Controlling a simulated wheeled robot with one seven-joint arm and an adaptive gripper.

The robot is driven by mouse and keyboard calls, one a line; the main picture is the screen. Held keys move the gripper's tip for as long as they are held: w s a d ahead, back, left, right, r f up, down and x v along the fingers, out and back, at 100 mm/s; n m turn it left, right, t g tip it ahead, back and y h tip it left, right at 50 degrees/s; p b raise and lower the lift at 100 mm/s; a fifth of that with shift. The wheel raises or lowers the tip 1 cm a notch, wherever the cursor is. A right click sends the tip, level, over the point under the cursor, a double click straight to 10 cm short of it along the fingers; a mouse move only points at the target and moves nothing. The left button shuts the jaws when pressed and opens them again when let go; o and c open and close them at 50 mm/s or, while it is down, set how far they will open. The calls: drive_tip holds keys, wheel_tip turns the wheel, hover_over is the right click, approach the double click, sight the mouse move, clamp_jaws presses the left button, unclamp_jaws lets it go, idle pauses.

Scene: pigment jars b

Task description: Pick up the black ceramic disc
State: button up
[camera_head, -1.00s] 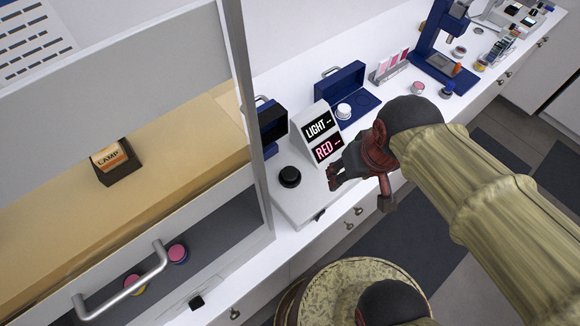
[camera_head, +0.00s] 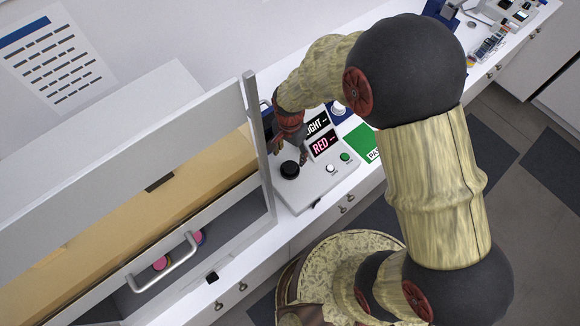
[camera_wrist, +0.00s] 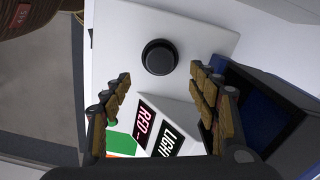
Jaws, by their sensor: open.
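The black ceramic disc (camera_head: 289,170) sits on the top plate of a white and grey instrument with slanted "LIGHT" and "RED" displays. In the wrist view the disc (camera_wrist: 160,57) is round and fully visible, near the top centre. My gripper (camera_head: 301,150) is above the instrument, just behind the disc and in front of the displays. In the wrist view its two fingers (camera_wrist: 160,75) are spread wide and empty, and the disc appears beyond and between the tips. Nothing touches the disc as far as I can see.
The displays (camera_head: 322,134) stand close behind my gripper. A white button (camera_head: 330,168) and a green button (camera_head: 345,157) are on the same plate. A glass-fronted cabinet (camera_head: 262,150) rises close on the left. A dark blue case (camera_wrist: 258,105) is near the right finger. A green card (camera_head: 361,141) lies at right.

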sight(290, 166)
drive_tip(key=shift+w+f+m, duration=0.1)
drive_tip(key=shift+m, duration=0.4)
drive_tip(key=shift+f+p, duration=0.5)
drive_tip(key=shift+f, duration=3.3)
drive_tip(key=shift+c, duration=0.2)
drive_tip(key=c, duration=1.3)
